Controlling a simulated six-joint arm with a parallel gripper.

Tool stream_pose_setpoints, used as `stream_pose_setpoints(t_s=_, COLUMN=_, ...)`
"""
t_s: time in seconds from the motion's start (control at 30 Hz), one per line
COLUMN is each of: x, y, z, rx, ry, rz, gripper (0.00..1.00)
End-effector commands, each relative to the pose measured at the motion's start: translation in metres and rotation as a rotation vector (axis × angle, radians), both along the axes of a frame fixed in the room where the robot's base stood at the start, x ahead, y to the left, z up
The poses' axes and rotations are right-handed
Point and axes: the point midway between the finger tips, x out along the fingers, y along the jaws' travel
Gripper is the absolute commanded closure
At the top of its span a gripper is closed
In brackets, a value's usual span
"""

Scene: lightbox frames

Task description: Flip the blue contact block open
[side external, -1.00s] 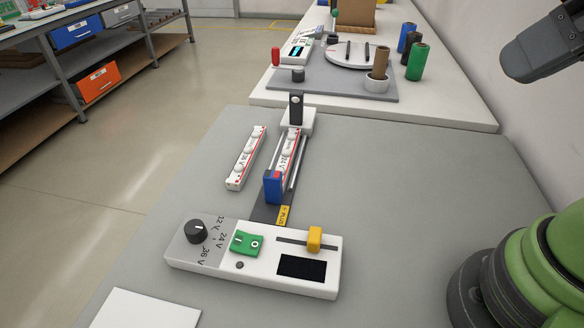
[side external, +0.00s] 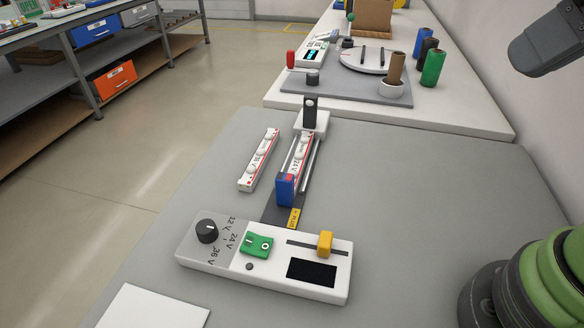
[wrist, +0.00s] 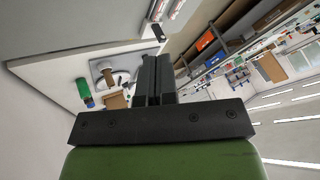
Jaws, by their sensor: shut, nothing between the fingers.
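The blue contact block (side external: 286,190) stands upright at the near end of a narrow rail holder, in the side external view. A small red patch shows at its top. A white light strip (side external: 300,155) marked 24 V lies between the rails behind it. My gripper (wrist: 156,62) shows in the wrist view with its dark fingers together and nothing between them. The fingertips are not seen touching anything. I cannot make out the contact block in the wrist view.
A control box with a black knob (side external: 207,231), green rocker switch (side external: 257,244) and yellow slider (side external: 325,243) sits in front of the holder. A second strip (side external: 259,160) lies to its left. The grey table (side external: 430,200) is clear on the right.

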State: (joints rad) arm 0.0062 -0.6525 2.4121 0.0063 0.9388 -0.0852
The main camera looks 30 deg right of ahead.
Motion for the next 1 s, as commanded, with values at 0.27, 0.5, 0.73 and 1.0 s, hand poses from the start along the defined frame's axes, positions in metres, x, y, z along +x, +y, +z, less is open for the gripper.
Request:
stream_pose_setpoints(t_s=0.27, x=0.068, y=0.006, z=0.016, rx=-0.056, ry=0.102, rz=0.224, gripper=1.00)
stream_pose_setpoints(t_s=0.5, x=0.133, y=0.009, z=0.005, rx=-0.071, ry=0.164, rz=0.449, gripper=1.00)
stream_pose_setpoints(t_s=0.73, x=0.192, y=0.011, z=-0.028, rx=-0.056, ry=0.192, rz=0.669, gripper=1.00)
stream_pose_setpoints(t_s=1.0, x=0.245, y=0.011, z=-0.092, rx=-0.004, ry=0.179, rz=0.924, gripper=1.00)
